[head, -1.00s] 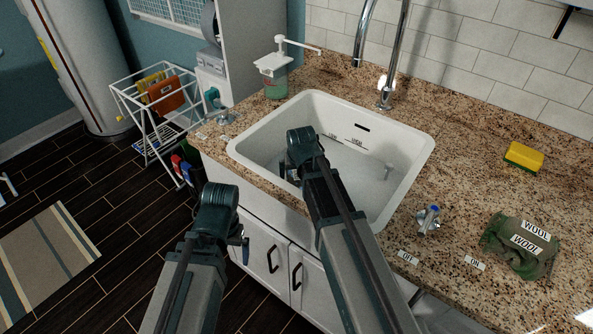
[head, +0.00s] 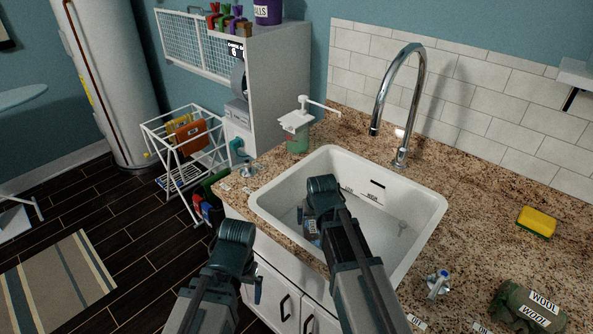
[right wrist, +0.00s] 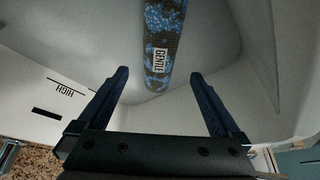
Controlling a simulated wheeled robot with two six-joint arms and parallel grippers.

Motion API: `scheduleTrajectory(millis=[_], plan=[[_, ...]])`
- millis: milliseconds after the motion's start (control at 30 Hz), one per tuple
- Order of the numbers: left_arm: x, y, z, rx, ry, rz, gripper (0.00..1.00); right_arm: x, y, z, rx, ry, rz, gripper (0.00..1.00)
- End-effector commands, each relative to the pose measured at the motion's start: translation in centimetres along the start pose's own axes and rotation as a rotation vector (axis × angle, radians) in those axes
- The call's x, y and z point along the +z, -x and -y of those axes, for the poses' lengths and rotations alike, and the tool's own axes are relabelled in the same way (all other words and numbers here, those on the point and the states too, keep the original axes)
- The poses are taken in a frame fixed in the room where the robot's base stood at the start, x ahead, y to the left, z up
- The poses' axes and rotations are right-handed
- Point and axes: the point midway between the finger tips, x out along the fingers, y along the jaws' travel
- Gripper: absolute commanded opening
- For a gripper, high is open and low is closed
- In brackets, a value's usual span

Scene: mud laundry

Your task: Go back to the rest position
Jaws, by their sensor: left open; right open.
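My left gripper (head: 257,290) is in front of the sink cabinet, outside the counter edge; its jaws are mostly hidden by my wrist. My right gripper (head: 311,226) is over the white sink (head: 415,245), near its front left side. In the right wrist view my right gripper (right wrist: 160,73) is open, with its two dark fingers apart. A blue-patterned dark cloth item labelled GENTLE (right wrist: 180,35) lies in the sink beyond the fingers, not held.
A chrome faucet (head: 402,150) arches behind the sink. A soap dispenser (head: 298,130) stands at its back left. A yellow sponge (head: 537,221), blue-handled valve (head: 437,283) and green WOOL cloth (head: 520,308) are on the counter (head: 480,225). A drying rack (head: 180,140) stands left.

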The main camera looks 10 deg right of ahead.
Motion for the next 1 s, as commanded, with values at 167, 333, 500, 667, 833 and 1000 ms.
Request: scheduleTrajectory(millis=[167, 333, 500, 667, 833, 1000], plan=[[-0.1, -1.0, -0.1, 0.000, 0.000, 0.000, 1.00, 0.1, -1.0, 0.0, 0.000, 0.000, 0.000, 1.00], [-0.1, -2.6, -0.2, 0.000, 0.000, 0.000, 1.00, 0.1, -2.8, 0.0, 0.000, -0.001, 0.000, 1.00], [-0.3, -4.7, -0.4, 0.000, 0.000, 0.000, 1.00, 0.1, -5.0, 0.0, 0.000, -0.001, 0.000, 1.00], [-0.4, -6.7, -0.6, 0.000, -0.001, 0.000, 1.00, 0.1, -7.2, 0.0, 0.000, -0.001, 0.000, 1.00], [-0.5, -8.8, -0.8, 0.000, -0.001, 0.000, 1.00, 0.1, -9.5, 0.0, 0.000, -0.001, 0.000, 1.00], [-0.6, -10.5, -1.0, 0.000, -0.001, 0.000, 1.00, 0.1, -11.4, 0.0, 0.000, 0.000, 0.000, 1.00]])
